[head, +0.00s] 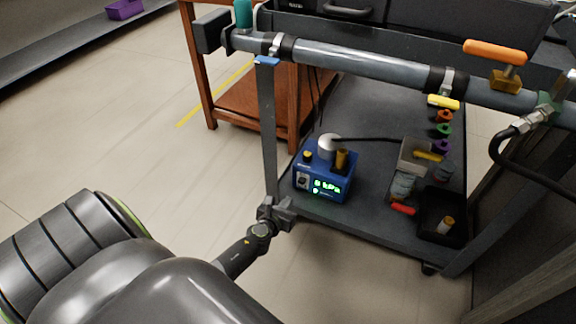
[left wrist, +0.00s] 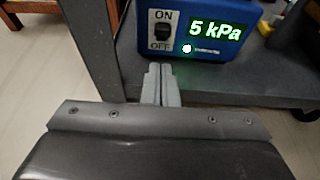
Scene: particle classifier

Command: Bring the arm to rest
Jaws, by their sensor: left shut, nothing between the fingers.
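My left gripper (head: 276,211) is in the head view at the lower middle, beside the near left leg of the grey cart. Its fingers are together and empty; they also show in the left wrist view (left wrist: 161,84). Just beyond them is a blue box (head: 325,177) with a green lit display, standing on the cart's lower shelf. In the left wrist view the blue box (left wrist: 253,57) shows an ON/OFF switch (left wrist: 162,30) and a display reading 5 kPa (left wrist: 214,32). My right gripper is not in view.
The cart's lower shelf (head: 350,110) also holds a clear container (head: 413,155) and a black bin (head: 440,215). A grey pipe (head: 360,68) runs across above. A wooden table (head: 240,100) stands behind. The floor (head: 110,140) to the left is clear.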

